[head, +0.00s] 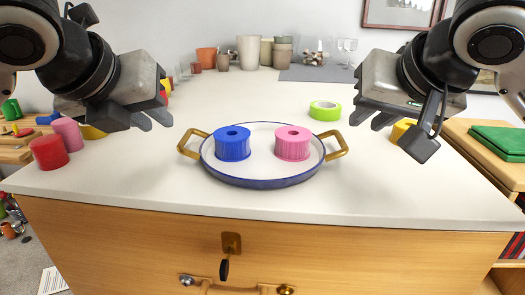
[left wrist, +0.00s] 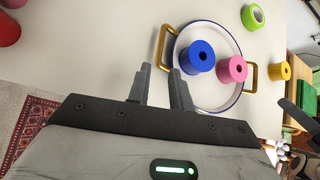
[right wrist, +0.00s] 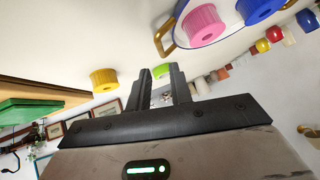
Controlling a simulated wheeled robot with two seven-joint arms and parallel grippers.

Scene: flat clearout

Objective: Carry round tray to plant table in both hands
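The round tray (head: 262,183), white with a blue rim and a brass handle on each side, lies flat on the white counter top. A blue spool (head: 232,146) and a pink spool (head: 293,145) stand upright on it. My left gripper (head: 152,120) is open and empty, above and left of the left handle (head: 190,143). In the left wrist view that handle (left wrist: 166,46) lies just beyond the fingertips, not between them. My right gripper (head: 371,119) is open and empty, above and right of the right handle (head: 338,146). I cannot make out a plant table.
Green tape (head: 325,110) lies behind the tray. Red (head: 48,152) and pink (head: 67,134) cylinders stand at the left edge, a yellow spool (head: 402,130) under my right gripper. Pots and cups (head: 249,51) line the back. The counter in front of the tray is clear.

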